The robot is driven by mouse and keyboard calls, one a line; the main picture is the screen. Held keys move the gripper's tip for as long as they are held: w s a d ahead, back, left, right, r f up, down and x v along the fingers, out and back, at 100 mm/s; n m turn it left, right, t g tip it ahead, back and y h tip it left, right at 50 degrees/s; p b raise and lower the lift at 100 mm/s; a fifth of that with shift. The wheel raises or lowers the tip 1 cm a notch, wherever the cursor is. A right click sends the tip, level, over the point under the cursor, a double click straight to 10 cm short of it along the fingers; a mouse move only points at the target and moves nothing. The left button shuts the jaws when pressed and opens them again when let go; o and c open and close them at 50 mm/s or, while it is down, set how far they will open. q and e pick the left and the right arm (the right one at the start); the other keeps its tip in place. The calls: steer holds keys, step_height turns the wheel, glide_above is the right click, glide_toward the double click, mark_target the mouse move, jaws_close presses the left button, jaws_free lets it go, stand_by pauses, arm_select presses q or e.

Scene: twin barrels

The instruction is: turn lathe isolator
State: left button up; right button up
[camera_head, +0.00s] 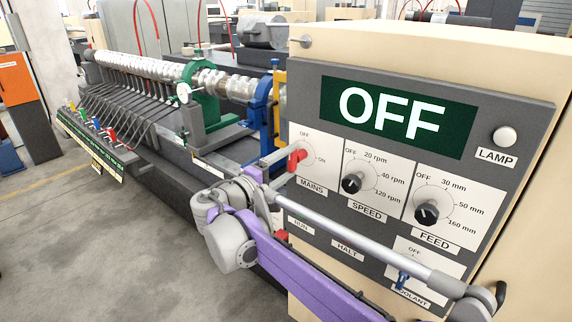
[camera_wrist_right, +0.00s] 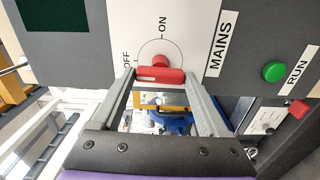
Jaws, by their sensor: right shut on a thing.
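The lathe isolator is a red handle (camera_head: 296,160) on the dial marked MAINS, at the left of the grey control panel (camera_head: 470,90). OFF is printed at the dial's upper left and ON at its right. The panel's green display (camera_head: 398,116) reads OFF. In the right wrist view the red handle (camera_wrist_right: 160,76) lies between my fingers, with its white mark toward the OFF side. My right gripper (camera_head: 287,161) is shut on the handle and reaches it from the left; it also shows in the right wrist view (camera_wrist_right: 160,84). My left gripper is not in view.
SPEED (camera_head: 353,183) and FEED (camera_head: 427,212) knobs sit right of MAINS. A green RUN button (camera_wrist_right: 274,72) and a red button (camera_wrist_right: 299,108) are close by.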

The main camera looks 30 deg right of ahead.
steer(key=shift+n, duration=0.3)
steer(key=o, duration=1.2)
steer(key=shift+o, duration=0.2)
steer(key=b+v, duration=0.1)
steer(key=v, duration=0.9)
steer(key=shift+s+a, duration=0.2)
steer(key=shift+a, duration=0.15)
steer(key=shift+f, duration=0.1)
